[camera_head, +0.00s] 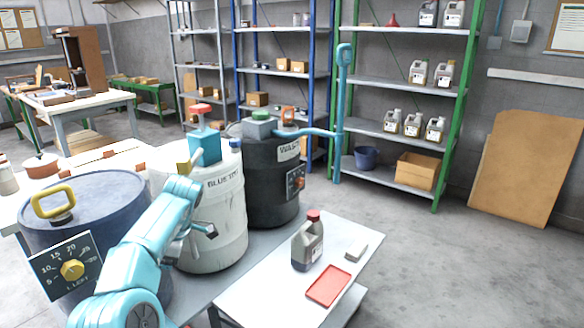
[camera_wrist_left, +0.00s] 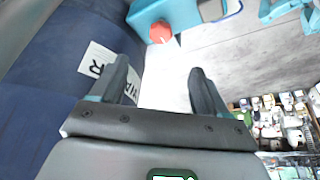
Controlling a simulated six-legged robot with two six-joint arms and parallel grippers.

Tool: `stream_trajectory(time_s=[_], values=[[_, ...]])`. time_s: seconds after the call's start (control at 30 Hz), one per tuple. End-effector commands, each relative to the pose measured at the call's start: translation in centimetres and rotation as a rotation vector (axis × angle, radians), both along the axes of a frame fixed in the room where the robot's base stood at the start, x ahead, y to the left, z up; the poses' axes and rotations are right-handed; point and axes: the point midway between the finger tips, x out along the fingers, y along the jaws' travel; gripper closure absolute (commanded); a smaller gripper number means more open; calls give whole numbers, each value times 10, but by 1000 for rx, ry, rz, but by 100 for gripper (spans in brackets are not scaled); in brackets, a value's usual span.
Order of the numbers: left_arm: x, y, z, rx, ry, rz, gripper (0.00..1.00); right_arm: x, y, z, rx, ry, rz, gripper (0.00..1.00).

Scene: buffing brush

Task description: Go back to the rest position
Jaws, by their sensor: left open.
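My left gripper (camera_head: 203,228) is at the end of my light blue arm, in front of the white drum (camera_head: 222,245) labelled "BLUE" in the head view. The gripper is small and partly hidden there. In the left wrist view the two dark fingers of my left gripper (camera_wrist_left: 160,75) stand apart with nothing between them. A blue drum (camera_wrist_left: 45,75) with a white lettered label (camera_wrist_left: 98,62) lies to the left of the fingers. A red knob (camera_wrist_left: 160,32) shows beyond them. My right gripper does not show.
A dark drum (camera_head: 262,200) labelled "WAST" stands beyond the white one, beside a tall blue pipe (camera_head: 341,110). A white table (camera_head: 345,245) holds a grey jug (camera_head: 307,245) and red tray (camera_head: 328,286). A blue drum (camera_head: 110,200) with a dial stands left. The floor at right is clear.

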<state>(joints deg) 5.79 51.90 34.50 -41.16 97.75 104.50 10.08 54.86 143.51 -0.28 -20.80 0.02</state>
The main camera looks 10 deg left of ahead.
Motion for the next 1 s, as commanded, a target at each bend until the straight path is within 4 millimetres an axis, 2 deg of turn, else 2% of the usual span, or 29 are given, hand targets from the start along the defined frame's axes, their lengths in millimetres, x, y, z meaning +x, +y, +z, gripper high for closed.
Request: stream_trajectory(time_s=[0.07,0.13,0.27,0.3,0.37,0.4,0.47,0.5,0.6,0.7,0.83,1.0], values=[[7,-10,-26,-39,27,-115,25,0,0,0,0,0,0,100],[14,-28,-65,-103,54,-290,25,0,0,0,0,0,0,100],[10,-83,-155,-281,84,-691,25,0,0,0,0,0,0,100],[3,-102,-180,-336,81,-804,25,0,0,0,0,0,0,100],[-14,-130,-215,-415,69,-958,25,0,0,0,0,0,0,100],[-28,-149,-236,-466,54,-1053,25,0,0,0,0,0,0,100],[-55,-178,-265,-536,24,-1189,25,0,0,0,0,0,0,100],[-75,-196,-281,-575,1,-1271,25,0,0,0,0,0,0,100],[-126,-231,-309,-638,-61,-1436,25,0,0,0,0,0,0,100],[-172,-253,-322,-659,-107,-1554,25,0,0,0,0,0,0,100],[-224,-267,-327,-652,-136,-1666,25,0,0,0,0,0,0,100],[-285,-273,-322,-613,-132,-1793,25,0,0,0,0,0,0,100]])
